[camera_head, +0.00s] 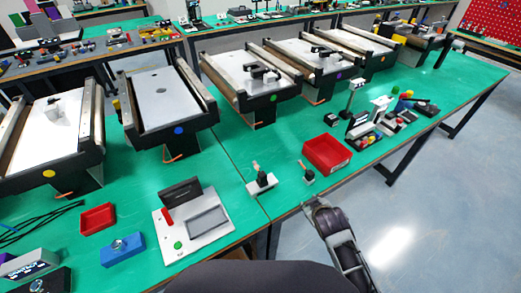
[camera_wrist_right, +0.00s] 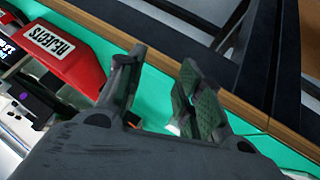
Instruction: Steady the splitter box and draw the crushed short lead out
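A small pale block (camera_head: 261,185) with an upright black plug-like part stands near the front edge of the green table; it may be the splitter box, but it is too small to be sure. A small dark piece with a reddish tip (camera_head: 308,173) stands to its right. I cannot make out a crushed short lead. My right gripper (camera_head: 316,204) is at the table's front edge, below and right of these pieces. In the right wrist view its fingers (camera_wrist_right: 160,68) are apart with nothing between them. My left gripper is not in view.
A red bin (camera_head: 326,154) stands right of the small pieces; its REJECTS label shows in the right wrist view (camera_wrist_right: 62,52). A grey panel with a screen (camera_head: 193,226), a blue box (camera_head: 122,249) and a red tray (camera_head: 97,218) lie left. Mini conveyors (camera_head: 165,101) line the back.

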